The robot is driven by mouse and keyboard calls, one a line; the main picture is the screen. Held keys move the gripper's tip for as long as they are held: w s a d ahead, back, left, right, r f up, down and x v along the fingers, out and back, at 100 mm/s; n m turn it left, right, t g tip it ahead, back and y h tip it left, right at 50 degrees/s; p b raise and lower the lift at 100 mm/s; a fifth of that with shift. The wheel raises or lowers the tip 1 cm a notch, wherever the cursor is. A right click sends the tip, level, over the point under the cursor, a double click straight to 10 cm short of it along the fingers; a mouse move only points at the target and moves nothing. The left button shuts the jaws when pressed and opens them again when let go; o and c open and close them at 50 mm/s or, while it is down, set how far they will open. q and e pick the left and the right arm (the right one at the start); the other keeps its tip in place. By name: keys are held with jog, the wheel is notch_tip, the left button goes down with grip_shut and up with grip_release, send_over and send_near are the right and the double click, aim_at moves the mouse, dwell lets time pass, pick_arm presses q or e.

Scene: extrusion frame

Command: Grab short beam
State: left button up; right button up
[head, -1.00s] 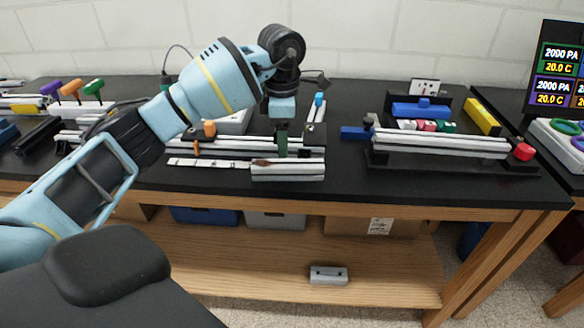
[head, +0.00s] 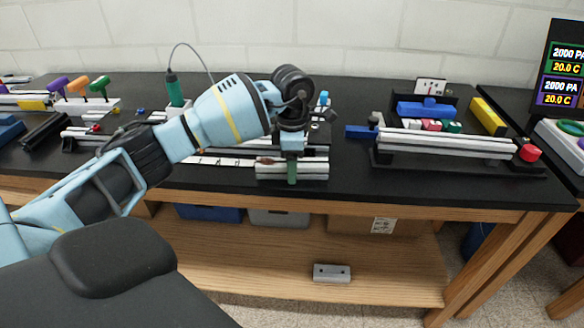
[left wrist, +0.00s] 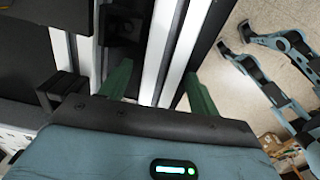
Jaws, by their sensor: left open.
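The short beam (head: 312,172) is a pale, grooved extrusion lying near the front edge of the black bench in the head view. My left gripper (head: 292,170) is over it, pointing down, with one green finger showing in front of the beam. In the left wrist view the open green fingers of my left gripper (left wrist: 160,90) stand on either side of the white-and-dark beam (left wrist: 172,45). I cannot tell whether either finger touches it. My right gripper is not in view.
A white ruler-like strip (head: 222,161) lies to the left of the beam. A longer beam fixture (head: 445,145) with a red knob stands to the right. Bare black bench top lies between them. A small grey block (head: 332,273) rests on the lower wooden shelf.

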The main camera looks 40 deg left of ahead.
pick_arm(q)
jog(key=shift+c, duration=0.4)
jog(key=c, duration=1.1)
jog(key=shift+c, duration=0.2)
jog(key=shift+r, duration=0.1)
jog(key=shift+r, duration=0.4)
jog(key=r, duration=0.2)
jog(key=shift+s+r, duration=0.3)
jog(key=shift+s, duration=0.05)
jog(key=s+d+r, duration=0.1)
jog(key=s+d, duration=0.2)
jog(key=s, duration=1.2)
jog(key=shift+d+r+b, duration=0.2)
jog(key=shift+d+b, duration=0.15)
jog(key=shift+b, duration=0.1)
